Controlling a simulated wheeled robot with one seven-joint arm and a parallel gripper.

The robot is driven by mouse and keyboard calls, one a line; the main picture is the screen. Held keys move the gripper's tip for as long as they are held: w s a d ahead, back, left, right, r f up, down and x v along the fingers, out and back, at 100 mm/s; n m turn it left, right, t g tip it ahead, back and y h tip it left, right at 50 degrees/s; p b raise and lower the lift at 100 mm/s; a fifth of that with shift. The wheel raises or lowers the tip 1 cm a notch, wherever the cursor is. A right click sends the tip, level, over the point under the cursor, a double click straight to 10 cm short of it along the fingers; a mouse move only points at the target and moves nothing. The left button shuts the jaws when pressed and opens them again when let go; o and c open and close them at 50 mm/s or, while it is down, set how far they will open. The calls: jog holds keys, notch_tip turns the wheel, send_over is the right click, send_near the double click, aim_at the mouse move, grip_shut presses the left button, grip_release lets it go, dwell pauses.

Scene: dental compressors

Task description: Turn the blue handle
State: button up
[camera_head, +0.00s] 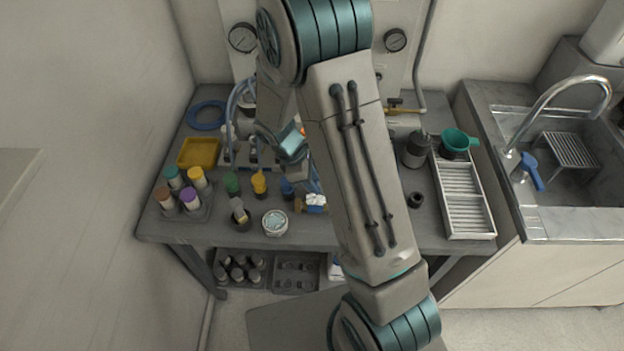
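Several blue parts are in view, and I cannot tell which is the task's handle. A small blue knob (287,188) stands at the right end of a row with a green knob (232,184) and a yellow knob (259,183) on the grey bench. My arm rises across the middle and folds down over the bench. My gripper's fingers are hidden behind my forearm, so its opening and any contact do not show.
Capped bottles (190,198) stand in a rack at the bench's left, near a yellow tray (198,153). A round tin (275,222) sits near the front edge. A ribbed metal tray (463,200) and a green cup (456,142) are at the right.

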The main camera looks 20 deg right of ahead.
jog(key=shift+m, duration=0.3)
jog(key=m, duration=0.1)
jog(key=m+g, duration=0.1)
jog(key=m+y, duration=0.1)
jog(key=shift+w+d+m, duration=0.1)
jog(key=shift+w+m, duration=0.15)
jog(key=shift+m, duration=0.15)
jog(key=m, duration=0.2)
jog(key=m+g+y+b, duration=0.1)
jog(key=m, duration=0.1)
jog(key=shift+w+d+m+g, duration=0.1)
jog(key=shift+d+m+g, duration=0.05)
jog(key=shift+m+g, duration=0.15)
jog(key=m+y, duration=0.2)
jog(key=m, duration=0.2)
jog(key=shift+d+b, duration=0.2)
jog(key=shift+b, duration=0.2)
jog(key=shift+d+m+y+b, duration=0.15)
jog(key=shift+m+y, duration=0.3)
jog(key=shift+m, duration=0.75)
jog(key=shift+m+y+b, duration=0.2)
jog(key=shift+m+y, duration=0.25)
jog(key=shift+m, duration=0.75)
jog(key=o, duration=1)
